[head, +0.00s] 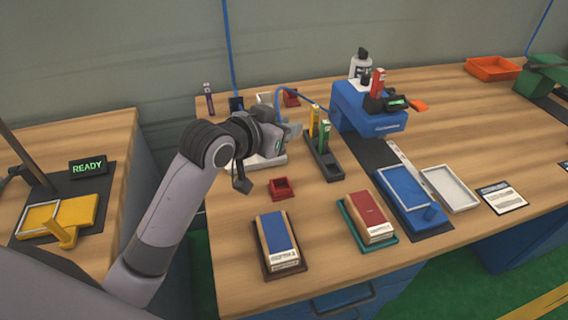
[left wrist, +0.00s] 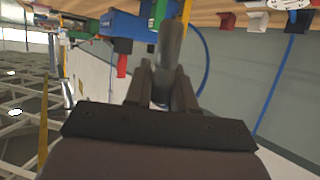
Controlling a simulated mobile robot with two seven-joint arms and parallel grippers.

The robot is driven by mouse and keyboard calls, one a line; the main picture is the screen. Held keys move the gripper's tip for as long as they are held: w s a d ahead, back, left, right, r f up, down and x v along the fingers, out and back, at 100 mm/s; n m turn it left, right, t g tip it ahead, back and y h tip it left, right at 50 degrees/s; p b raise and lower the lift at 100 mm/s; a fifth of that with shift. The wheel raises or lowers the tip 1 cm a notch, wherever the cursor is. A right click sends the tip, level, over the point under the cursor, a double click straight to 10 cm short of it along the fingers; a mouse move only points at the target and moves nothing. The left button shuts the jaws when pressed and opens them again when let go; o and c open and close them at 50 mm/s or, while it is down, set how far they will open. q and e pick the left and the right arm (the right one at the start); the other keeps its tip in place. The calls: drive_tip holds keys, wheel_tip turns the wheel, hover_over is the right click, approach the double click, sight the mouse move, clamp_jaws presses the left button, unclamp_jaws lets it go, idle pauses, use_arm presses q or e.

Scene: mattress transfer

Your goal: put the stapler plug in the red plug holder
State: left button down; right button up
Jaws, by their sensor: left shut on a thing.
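My left gripper (head: 284,131) is above the table, left of the blue stapler machine (head: 366,108). It is shut on a grey cylindrical piece, seemingly the stapler plug, which shows between the fingers in the left wrist view (left wrist: 172,62). A blue cable (head: 303,93) curves from the machine toward the gripper; its end is hidden. The red plug holder (head: 291,97) is a small red block at the table's back edge, beyond the gripper and apart from it. It also shows in the left wrist view (left wrist: 228,20). My right gripper is not in view.
A white holder (head: 264,98) and a dark one (head: 236,103) stand left of the red holder. A black rack (head: 324,160) with upright yellow and green pieces is right of the gripper. A small red tray (head: 281,188) and a blue-topped block (head: 278,240) are in front.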

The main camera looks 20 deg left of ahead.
use_arm(q)
wheel_tip(320, 180, down, 9)
drive_tip(key=shift+r+b, duration=0.1)
drive_tip(key=shift+b, duration=0.35)
drive_tip(key=shift+f, duration=0.65)
drive_tip(key=c, duration=1)
unclamp_jaws()
drive_tip(key=shift+s+f, duration=0.1)
drive_tip(key=shift+o, duration=0.3)
drive_tip(key=shift+f, duration=0.1)
drive_tip(key=shift+s+r, duration=0.1)
drive_tip(key=shift+r, duration=0.5)
drive_tip(key=v, duration=1.2)
drive_tip(key=shift+r+p, duration=0.15)
drive_tip(key=shift+p, duration=0.2)
